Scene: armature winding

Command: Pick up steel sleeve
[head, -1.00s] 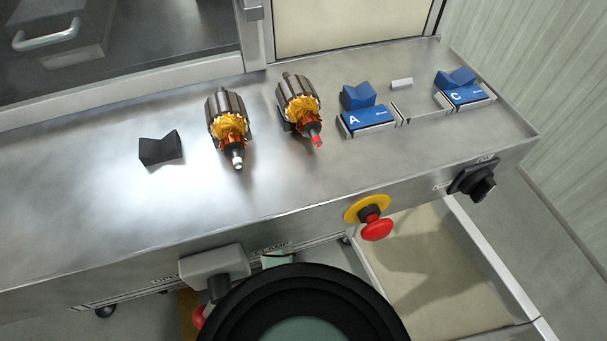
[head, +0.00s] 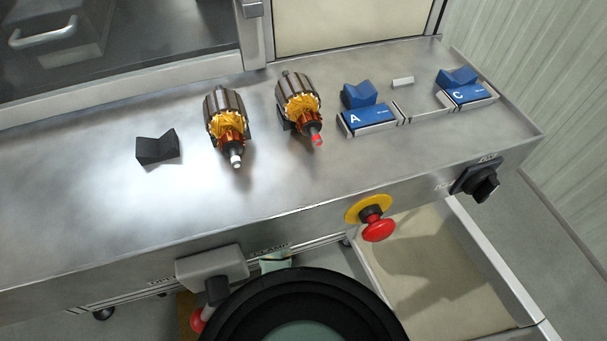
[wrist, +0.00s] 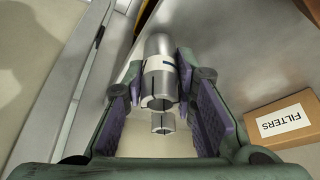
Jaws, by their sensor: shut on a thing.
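In the wrist view my gripper (wrist: 158,84), with purple-padded fingers, is shut on a shiny steel sleeve (wrist: 159,50). The sleeve is a cylinder with a slotted collar and a dark mark, and its open end faces the camera. A smaller slotted steel ring (wrist: 162,124) shows just below it in the picture; I cannot tell whether the two touch. Neither the gripper nor the sleeve can be made out in the head view.
Two copper-wound armatures (head: 228,125) (head: 298,103) rest on the steel bench (head: 80,215). An empty black V-block (head: 157,148) stands left of them. Blue blocks A (head: 367,118) and C (head: 470,92) stand right. A red stop button (head: 378,230) juts from the front. A FILTERS box (wrist: 281,121) is at right.

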